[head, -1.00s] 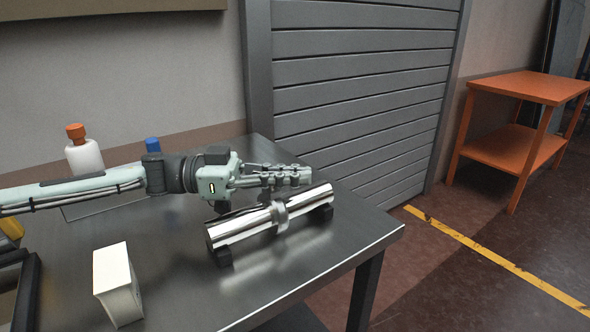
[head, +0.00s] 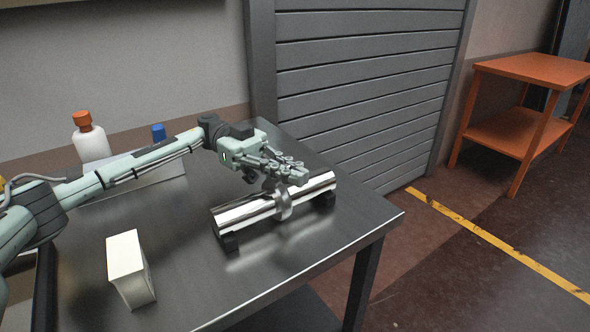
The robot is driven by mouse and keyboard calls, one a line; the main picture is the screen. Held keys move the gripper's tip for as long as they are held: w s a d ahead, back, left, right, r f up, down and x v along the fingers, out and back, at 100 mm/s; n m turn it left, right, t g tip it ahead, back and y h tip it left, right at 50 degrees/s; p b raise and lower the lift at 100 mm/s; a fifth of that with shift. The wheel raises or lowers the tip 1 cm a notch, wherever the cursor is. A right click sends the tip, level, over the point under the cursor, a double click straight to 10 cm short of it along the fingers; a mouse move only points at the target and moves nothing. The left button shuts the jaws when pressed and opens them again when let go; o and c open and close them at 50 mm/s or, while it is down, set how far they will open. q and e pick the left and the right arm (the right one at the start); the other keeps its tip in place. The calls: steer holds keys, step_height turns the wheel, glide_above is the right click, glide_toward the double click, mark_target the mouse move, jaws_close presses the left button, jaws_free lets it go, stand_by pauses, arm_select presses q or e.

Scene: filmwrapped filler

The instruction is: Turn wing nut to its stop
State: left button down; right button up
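A shiny metal cylinder (head: 245,213) lies on dark supports on the steel table (head: 190,262). A grey clamp ring (head: 284,205) goes around its middle. I cannot make out a wing nut; the fingers may hide it at the top of the ring. My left gripper (head: 301,172) reaches in from the left, just above and behind the cylinder near the ring. Its two fingers look apart, with nothing visible held between them. Whether they touch the ring or cylinder is unclear. My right gripper is out of view.
A white box (head: 127,266) stands at the table's front left. A white bottle with an orange cap (head: 90,140) and a blue-capped item (head: 158,132) stand at the back left. A grey slatted shutter (head: 360,100) is behind the table. An orange side table (head: 525,120) is far right.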

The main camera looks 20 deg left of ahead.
mark_target(263, 158)
arm_select(q)
steer(key=shift+s+f+m+g+y, duration=0.1)
steer(key=shift+s+m+g+y, duration=0.2)
steer(key=shift+m+g, duration=0.35)
steer(key=c, duration=1.7)
jaws_free()
steer(key=shift+w, duration=0.1)
steer(key=shift+v, duration=3.8)
